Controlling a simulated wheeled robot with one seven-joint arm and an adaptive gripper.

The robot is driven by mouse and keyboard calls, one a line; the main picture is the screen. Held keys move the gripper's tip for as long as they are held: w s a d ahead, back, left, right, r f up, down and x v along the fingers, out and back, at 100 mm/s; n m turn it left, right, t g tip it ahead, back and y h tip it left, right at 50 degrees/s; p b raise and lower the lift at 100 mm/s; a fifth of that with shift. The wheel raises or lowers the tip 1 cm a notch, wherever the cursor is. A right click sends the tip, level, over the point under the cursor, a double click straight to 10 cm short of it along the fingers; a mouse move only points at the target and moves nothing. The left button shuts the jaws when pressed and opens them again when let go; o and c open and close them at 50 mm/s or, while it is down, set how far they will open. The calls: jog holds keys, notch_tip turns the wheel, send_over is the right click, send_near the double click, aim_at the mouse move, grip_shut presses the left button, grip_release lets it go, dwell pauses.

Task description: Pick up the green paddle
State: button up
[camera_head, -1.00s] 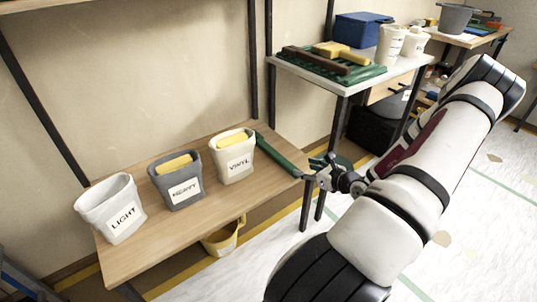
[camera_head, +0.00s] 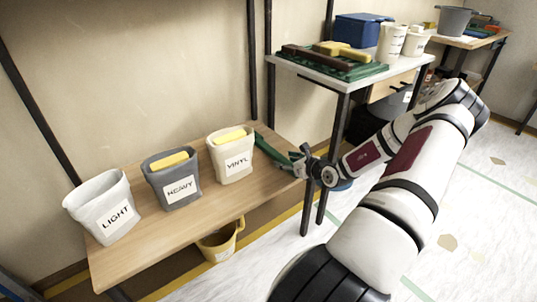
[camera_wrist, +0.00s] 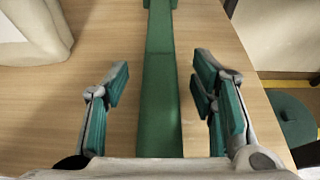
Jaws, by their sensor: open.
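The green paddle (camera_head: 268,148) lies on the low wooden table, at its right end beside the bucket labelled VINYL. In the wrist view the paddle (camera_wrist: 160,85) runs as a long green bar from the top edge down between my fingers. My gripper (camera_head: 298,158) is at the right end of the table, over the near part of the paddle. In the wrist view my gripper (camera_wrist: 160,82) is open, with one finger on each side of the paddle and gaps to both. The near end of the paddle is hidden by the gripper.
Buckets labelled LIGHT (camera_head: 104,207), HEAVY (camera_head: 173,180) and VINYL (camera_head: 231,156) stand in a row on the wooden table (camera_head: 150,248). A higher table (camera_head: 345,84) behind carries a green mat, tools and white buckets. A yellow bucket (camera_head: 219,243) is below the low table.

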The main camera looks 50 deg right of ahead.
jog(key=shift+c, duration=0.6)
grip_shut()
jog(key=shift+r, duration=0.1)
notch_tip(320, 180, up, 10)
jog(key=p, duration=0.4)
jog(key=c, duration=0.9)
grip_release()
grip_shut()
